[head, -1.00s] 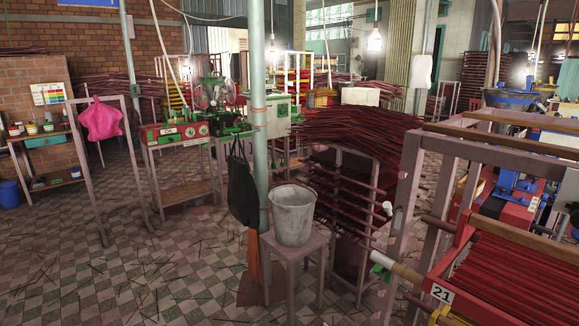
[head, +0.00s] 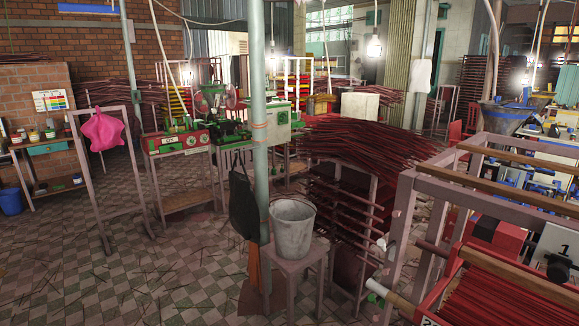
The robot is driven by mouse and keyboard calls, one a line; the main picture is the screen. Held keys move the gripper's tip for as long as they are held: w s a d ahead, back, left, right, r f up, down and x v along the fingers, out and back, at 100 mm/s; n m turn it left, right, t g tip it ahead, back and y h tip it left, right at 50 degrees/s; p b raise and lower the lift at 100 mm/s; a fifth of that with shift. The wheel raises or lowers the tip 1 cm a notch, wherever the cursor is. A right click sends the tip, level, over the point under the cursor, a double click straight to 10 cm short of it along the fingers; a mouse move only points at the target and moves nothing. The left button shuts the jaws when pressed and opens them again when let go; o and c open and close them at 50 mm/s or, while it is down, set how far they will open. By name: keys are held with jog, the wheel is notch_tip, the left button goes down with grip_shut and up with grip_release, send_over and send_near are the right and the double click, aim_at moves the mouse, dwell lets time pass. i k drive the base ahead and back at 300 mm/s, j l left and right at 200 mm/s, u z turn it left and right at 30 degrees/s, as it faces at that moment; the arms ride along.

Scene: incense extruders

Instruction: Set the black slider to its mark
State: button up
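I cannot make out a black slider or its mark for certain in the head view. My gripper is not in view.
A grey bucket (head: 292,229) stands on a stool (head: 298,262) beside a pole (head: 260,130) with a black bag (head: 243,205). Racks of red incense sticks (head: 365,150) fill the middle. A red-framed tray (head: 500,300) is at front right.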

aim_at(557, 270)
jog(key=k+l+z, duration=0.2)
jog(key=l, duration=0.35)
jog(key=l+z, duration=0.25)
jog(key=l, duration=0.35)
jog(key=k+l+z, duration=0.2)
jog(key=l, duration=0.4)
jog(key=i, duration=0.1)
